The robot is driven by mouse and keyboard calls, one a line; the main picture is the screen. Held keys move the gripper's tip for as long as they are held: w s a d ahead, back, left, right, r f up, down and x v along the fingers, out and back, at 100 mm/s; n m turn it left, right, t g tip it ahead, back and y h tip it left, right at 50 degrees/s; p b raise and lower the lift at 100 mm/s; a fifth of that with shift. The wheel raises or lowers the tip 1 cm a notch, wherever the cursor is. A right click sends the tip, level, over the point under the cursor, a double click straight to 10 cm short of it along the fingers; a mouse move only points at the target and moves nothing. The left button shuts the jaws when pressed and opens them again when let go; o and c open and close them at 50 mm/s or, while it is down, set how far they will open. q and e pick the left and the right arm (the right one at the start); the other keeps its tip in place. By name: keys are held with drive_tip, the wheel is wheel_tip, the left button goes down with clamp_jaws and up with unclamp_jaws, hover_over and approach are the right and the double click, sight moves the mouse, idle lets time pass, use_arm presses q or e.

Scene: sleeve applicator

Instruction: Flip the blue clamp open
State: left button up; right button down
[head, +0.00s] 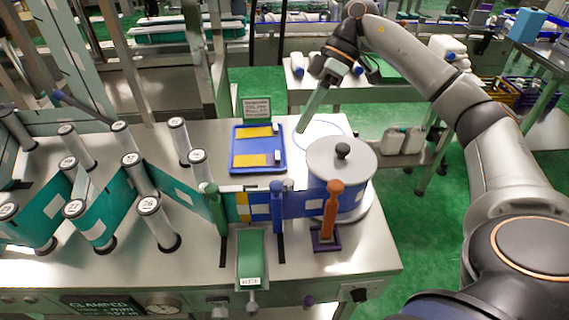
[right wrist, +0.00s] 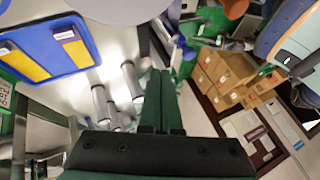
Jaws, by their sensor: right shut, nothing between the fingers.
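The blue clamp (head: 278,210) is an upright blue lever at the front of the table, beside the blue stretch of the web (head: 258,208). A green clamp (head: 214,212) stands to its left and an orange clamp (head: 332,208) to its right. My right gripper (head: 302,128) is above the back of the table, behind the blue clamp and well apart from it. Its long green fingers point down and are together, with nothing between them; they also show in the right wrist view (right wrist: 158,75). My left gripper is out of view.
A grey drum with a black knob (head: 341,160) stands right of the blue clamp. A blue tray (head: 234,164) with yellow strips lies behind left. Several numbered rollers (head: 150,206) carry the teal web at left. A green block (head: 250,258) sits at the front.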

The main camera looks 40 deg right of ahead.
drive_tip(key=shift+s+a+f, duration=0.5)
drive_tip(key=shift+a+f, duration=0.45)
drive_tip(key=shift+a, duration=0.25)
drive_tip(key=shift+s+a+f, duration=0.55)
drive_tip(key=shift+a+f, duration=0.4)
drive_tip(key=shift+a, duration=0.25)
drive_tip(key=shift+s+a+f, duration=0.5)
drive_tip(key=shift+a+f, duration=0.45)
drive_tip(key=shift+a, duration=0.25)
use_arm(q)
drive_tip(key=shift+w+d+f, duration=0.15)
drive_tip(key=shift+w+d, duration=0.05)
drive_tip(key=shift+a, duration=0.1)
use_arm(e)
drive_tip(key=shift+d, duration=0.1)
